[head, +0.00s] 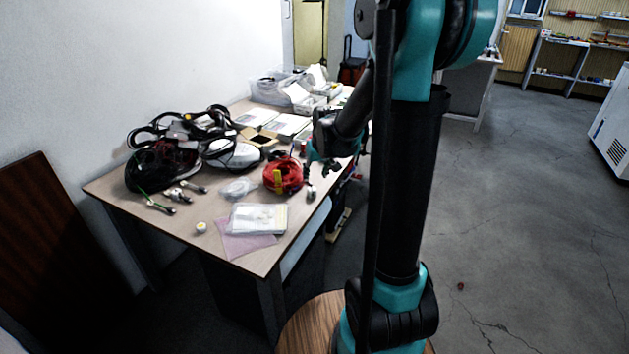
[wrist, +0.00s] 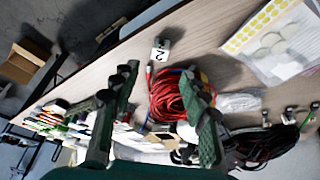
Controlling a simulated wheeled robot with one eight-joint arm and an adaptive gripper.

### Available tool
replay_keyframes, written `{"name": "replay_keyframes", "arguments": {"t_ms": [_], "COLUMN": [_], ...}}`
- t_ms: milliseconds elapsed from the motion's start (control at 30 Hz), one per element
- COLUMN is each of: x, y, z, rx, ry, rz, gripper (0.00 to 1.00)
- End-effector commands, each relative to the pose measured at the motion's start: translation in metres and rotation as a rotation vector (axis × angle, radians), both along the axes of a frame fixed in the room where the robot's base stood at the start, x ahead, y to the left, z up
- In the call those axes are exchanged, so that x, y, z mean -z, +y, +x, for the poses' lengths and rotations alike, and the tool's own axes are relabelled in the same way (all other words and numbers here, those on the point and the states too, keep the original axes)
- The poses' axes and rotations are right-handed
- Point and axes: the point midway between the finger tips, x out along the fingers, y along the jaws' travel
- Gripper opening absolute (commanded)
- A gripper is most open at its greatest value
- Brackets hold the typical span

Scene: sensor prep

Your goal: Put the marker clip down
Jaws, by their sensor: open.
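A small white clip or tag with a black "2" (wrist: 160,49), which looks like the marker clip, sits on the table near its edge in the wrist view. It is beyond my fingertips and between their lines, apart from both. In the head view a small pale and dark item (head: 311,194) near the table's right edge appears to be the same thing. My gripper (head: 320,165) is over the right side of the table. Its two dark green fingers (wrist: 162,72) are spread wide in the wrist view, with nothing held between them.
A red cable coil (head: 283,175) with a yellow tag lies left of my gripper. A clear bag (head: 238,188), a flat clear case (head: 259,218) and a pink sheet (head: 240,243) lie nearer. Black cables (head: 160,165) crowd the left. Bare table (head: 200,245) shows at the front.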

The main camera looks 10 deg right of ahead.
Motion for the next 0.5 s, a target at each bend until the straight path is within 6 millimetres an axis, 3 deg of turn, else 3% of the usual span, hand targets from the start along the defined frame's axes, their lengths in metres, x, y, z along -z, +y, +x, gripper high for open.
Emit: {"name": "replay_keyframes", "arguments": {"t_ms": [333,433,500], "x": [-0.021,-0.020,-0.016], "y": [-0.003,-0.007,-0.011], "z": [-0.016,-0.040,-0.068], "rx": [0.004,0.019,0.035], "ry": [0.001,0.003,0.005], "rz": [0.000,0.000,0.000], "gripper": [0.45,0.45,0.45]}}
